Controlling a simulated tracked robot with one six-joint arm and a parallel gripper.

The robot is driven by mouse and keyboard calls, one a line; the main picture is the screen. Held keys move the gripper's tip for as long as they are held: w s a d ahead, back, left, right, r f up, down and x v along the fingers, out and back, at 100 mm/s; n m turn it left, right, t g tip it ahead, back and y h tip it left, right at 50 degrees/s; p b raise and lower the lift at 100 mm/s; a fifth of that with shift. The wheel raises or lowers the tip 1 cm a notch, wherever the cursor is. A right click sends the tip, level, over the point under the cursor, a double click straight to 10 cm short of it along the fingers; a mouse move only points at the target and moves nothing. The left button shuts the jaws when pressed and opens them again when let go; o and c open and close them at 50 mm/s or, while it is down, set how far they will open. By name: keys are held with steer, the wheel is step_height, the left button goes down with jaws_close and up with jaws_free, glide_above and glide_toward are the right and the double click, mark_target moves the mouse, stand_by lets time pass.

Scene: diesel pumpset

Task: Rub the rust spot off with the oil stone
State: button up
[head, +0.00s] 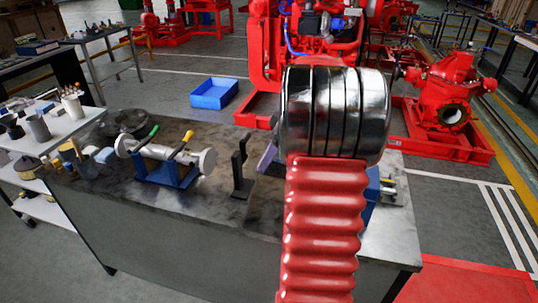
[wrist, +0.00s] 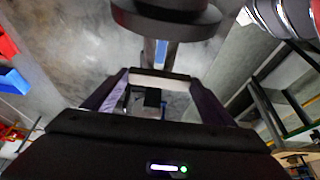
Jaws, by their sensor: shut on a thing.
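My gripper (wrist: 158,88) shows in the wrist view with its two purple fingers either side of a pale bar. It is shut on this bar, which looks like the oil stone (wrist: 160,79). Just beyond it are a dark round piece (wrist: 165,18) and a short grey-blue post. I cannot tell whether the stone touches either. In the head view my red arm hides most of the gripper; only a bit of purple shows at its left. A metal shaft (head: 178,153) lies in a blue stand on the bench. I cannot make out the rust spot in either view.
The dark-topped bench (head: 120,205) also carries a black upright bracket (head: 240,168), a dark round plate (head: 127,121) and small blocks at its left end. A white side table (head: 35,150) holds cups and tools. A blue bin (head: 214,93) and red pumps stand behind.

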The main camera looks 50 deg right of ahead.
steer(key=shift+w+d+f, duration=0.15)
steer(key=shift+w+d, duration=0.2)
steer(key=shift+d, duration=0.45)
steer(key=shift+a, duration=0.15)
steer(key=shift+s+a, duration=0.3)
steer(key=shift+a, duration=0.2)
steer(key=shift+s+a, duration=0.25)
steer(key=shift+a, duration=0.2)
steer(key=shift+w+d+r, duration=0.15)
steer(key=shift+w+d, duration=0.15)
steer(key=shift+d, duration=0.25)
steer(key=shift+w+d+r, duration=0.1)
steer(key=shift+w+d, duration=0.2)
steer(key=shift+d, duration=0.25)
steer(key=shift+s+a+f, duration=0.1)
steer(key=shift+s+a, duration=0.2)
steer(key=shift+a, duration=0.25)
steer(key=shift+s+a, duration=0.25)
steer(key=shift+a, duration=0.3)
